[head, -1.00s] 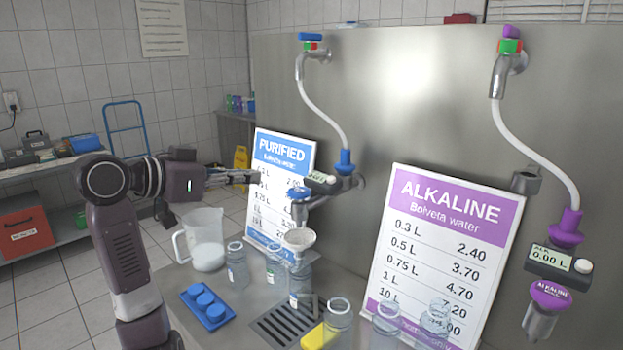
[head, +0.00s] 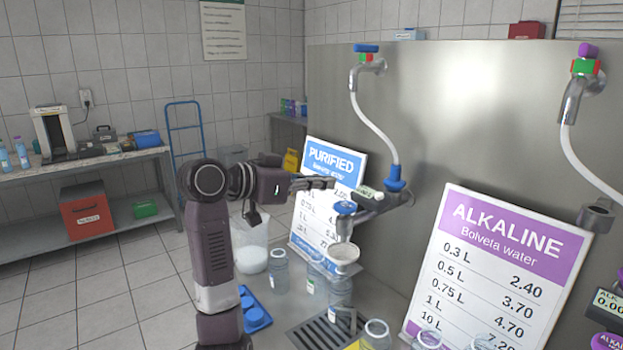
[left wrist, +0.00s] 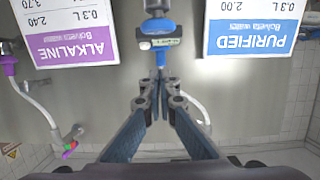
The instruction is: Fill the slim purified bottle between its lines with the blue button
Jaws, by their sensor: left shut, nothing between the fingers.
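The purified tap's blue button (head: 345,207) is a blue dome on the nozzle beside a small display meter (head: 368,193). It also shows in the left wrist view (left wrist: 158,27), beyond my fingertips. Below the nozzle, a bottle (head: 340,291) stands upright with a pale funnel (head: 343,254) at its mouth; its lines and water level are too small to tell. My left gripper (head: 330,182) is shut and empty, just left of the meter and slightly above the blue button, apparently not touching it. In the left wrist view my fingers (left wrist: 160,100) converge below the meter. My right gripper is not in view.
A pitcher (head: 251,252), several clear bottles (head: 279,270) and a blue cap tray (head: 256,318) stand close around the nozzle. The drain grate (head: 325,334) lies below. The purified sign (head: 335,160) stands behind my gripper, and the alkaline sign (head: 500,260) is to the right.

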